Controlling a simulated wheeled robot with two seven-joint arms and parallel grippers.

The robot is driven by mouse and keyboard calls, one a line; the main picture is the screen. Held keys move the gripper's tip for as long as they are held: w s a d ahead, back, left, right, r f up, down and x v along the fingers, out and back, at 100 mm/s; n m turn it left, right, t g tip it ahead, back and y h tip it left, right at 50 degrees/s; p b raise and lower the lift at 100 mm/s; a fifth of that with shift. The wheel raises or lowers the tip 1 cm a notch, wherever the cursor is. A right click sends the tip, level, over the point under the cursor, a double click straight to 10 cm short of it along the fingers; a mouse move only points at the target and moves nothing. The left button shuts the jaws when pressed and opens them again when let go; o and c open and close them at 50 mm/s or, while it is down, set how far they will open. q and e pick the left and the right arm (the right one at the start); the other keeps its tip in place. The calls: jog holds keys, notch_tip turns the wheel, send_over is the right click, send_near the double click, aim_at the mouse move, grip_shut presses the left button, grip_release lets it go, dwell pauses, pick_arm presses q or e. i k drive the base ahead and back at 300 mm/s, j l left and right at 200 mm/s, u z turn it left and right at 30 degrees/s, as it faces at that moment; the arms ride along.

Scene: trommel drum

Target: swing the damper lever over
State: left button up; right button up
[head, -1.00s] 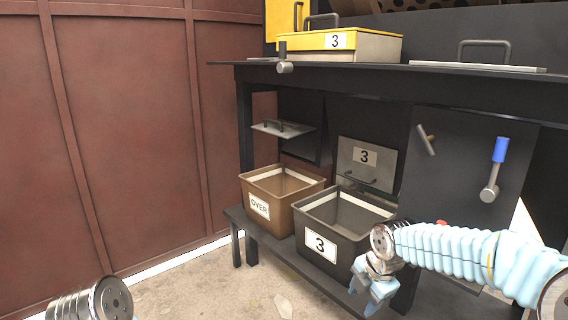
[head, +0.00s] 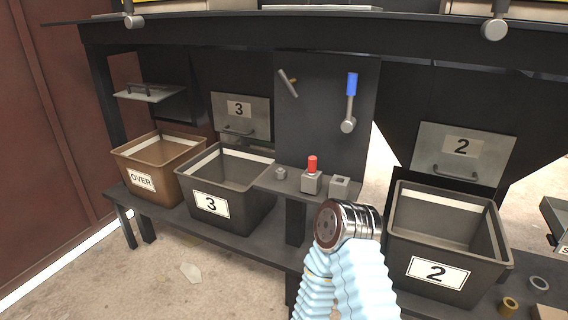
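A lever with a blue handle (head: 351,84) is mounted on the dark upright panel (head: 325,140) in the middle. Its handle points up, leaning very slightly right, above a round grey pivot (head: 348,125). A short grey bar (head: 288,82) is fixed on the same panel to its left and is tilted. The frames do not name either as the damper lever. One of my arms, with pale blue sleeves and a metal joint, rises from the bottom below the panel. Its gripper cannot be made out. My other arm is out of view. Nothing touches the lever.
A brown OVER bin (head: 160,168), a black bin 3 (head: 228,190) and a black bin 2 (head: 446,240) stand on the low bench. A small shelf holds a red-topped block (head: 311,182) and a grey block (head: 339,186). Rings (head: 508,306) lie at bottom right.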

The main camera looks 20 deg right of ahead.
aim_at(350, 122)
jog(key=z, duration=1.25)
